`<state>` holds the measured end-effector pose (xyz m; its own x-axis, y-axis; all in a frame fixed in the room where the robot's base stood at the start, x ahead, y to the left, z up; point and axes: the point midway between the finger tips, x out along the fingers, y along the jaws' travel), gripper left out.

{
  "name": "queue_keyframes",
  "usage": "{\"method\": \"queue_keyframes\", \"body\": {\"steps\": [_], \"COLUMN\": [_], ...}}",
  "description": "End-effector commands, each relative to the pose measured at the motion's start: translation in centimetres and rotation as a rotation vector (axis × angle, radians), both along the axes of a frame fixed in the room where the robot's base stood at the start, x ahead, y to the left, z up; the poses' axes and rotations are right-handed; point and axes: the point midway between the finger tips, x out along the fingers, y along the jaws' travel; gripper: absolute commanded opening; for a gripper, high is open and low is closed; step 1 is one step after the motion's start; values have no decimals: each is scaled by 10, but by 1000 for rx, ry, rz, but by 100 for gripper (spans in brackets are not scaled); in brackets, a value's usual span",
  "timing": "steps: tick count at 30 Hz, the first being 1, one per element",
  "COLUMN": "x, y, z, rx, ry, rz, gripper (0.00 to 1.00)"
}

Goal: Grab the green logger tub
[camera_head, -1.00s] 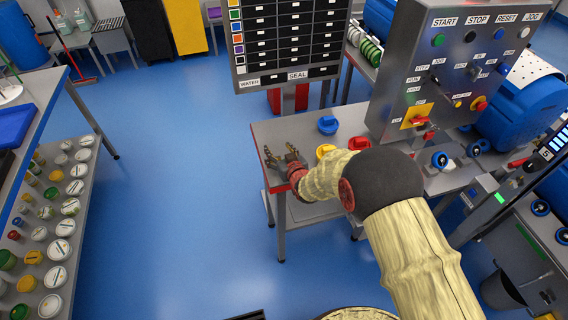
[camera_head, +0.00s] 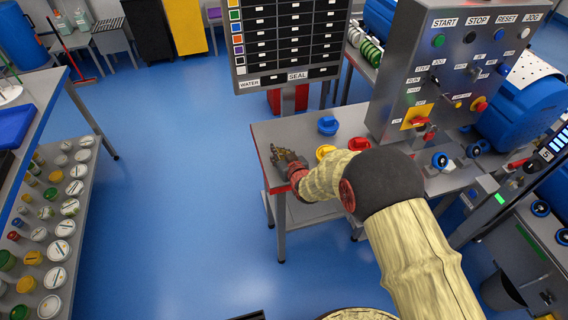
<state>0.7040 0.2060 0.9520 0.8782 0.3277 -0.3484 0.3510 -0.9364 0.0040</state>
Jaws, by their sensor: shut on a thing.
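My gripper (camera_head: 283,158) is at the near left corner of the grey table (camera_head: 268,130), its fingers drawn together. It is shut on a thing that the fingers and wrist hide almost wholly. I take this to be the green logger tub, but its colour does not show. A blue tub (camera_head: 328,124), a yellow tub (camera_head: 324,151) and a red tub (camera_head: 358,143) stand apart from my gripper, further right on the table.
A grey control panel (camera_head: 440,75) stands at the right of the table. A black label board (camera_head: 288,45) rises behind it. A shelf (camera_head: 88,165) with several tubs and jars is at the left. The blue floor between is clear.

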Motion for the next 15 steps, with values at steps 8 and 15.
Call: {"method": "queue_keyframes", "body": {"steps": [8, 15], "x": [-15, -14], "y": [-7, -6], "z": [-27, 2], "rx": [-15, -15], "ry": [53, 50], "rz": [-6, -5], "gripper": [0, 0]}}
